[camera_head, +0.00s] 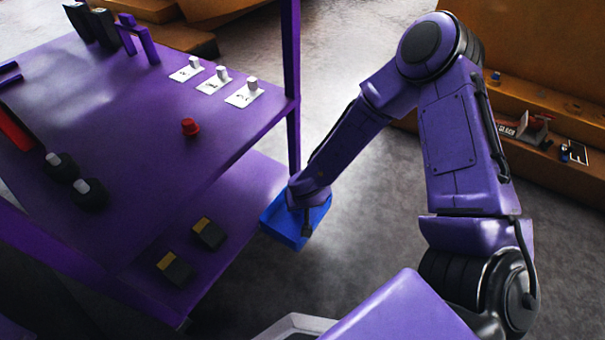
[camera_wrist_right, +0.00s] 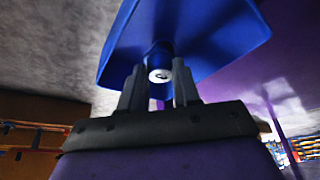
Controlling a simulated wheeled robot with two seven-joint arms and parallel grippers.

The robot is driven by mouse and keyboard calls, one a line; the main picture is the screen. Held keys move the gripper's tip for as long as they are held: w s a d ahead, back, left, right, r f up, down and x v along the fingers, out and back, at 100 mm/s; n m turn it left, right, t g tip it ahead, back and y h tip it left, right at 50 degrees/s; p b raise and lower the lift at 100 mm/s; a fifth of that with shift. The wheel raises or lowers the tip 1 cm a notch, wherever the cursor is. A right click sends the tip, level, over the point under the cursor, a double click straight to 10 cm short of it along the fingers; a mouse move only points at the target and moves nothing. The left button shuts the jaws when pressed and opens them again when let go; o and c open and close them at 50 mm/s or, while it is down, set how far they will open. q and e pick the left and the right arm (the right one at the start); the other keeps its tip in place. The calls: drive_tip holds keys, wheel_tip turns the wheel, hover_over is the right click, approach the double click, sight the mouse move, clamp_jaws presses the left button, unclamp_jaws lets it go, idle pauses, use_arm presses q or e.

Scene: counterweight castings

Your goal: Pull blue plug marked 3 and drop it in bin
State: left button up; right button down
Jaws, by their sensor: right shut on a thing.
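My right gripper (camera_head: 306,230) hangs at the blue bin (camera_head: 283,238), which stands low beside the purple table's near right leg. In the right wrist view the right gripper (camera_wrist_right: 157,92) is shut on a blue plug (camera_wrist_right: 158,55) with a round white end face. A small dark mark shows on that face, but I cannot read it. The bin (camera_wrist_right: 222,32) fills the upper part of that view, behind the plug. The head view does not show the plug, and I cannot tell whether it is within the bin's rim. My left gripper is not in view.
Orange castings (camera_head: 550,85) stand at the right. Grey floor is clear between.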

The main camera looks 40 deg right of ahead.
drive_tip(key=c, duration=0.7)
unclamp_jaws()
drive_tip(key=shift+c, duration=0.2)
use_arm(q)
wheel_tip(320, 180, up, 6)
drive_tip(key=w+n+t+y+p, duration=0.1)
drive_tip(key=p, duration=0.5)
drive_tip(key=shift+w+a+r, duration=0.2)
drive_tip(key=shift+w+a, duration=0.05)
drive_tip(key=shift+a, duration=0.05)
use_arm(e)
drive_tip(key=v, duration=1)
drive_tip(key=shift+r, duration=0.3)
drive_tip(key=shift+s, duration=0.1)
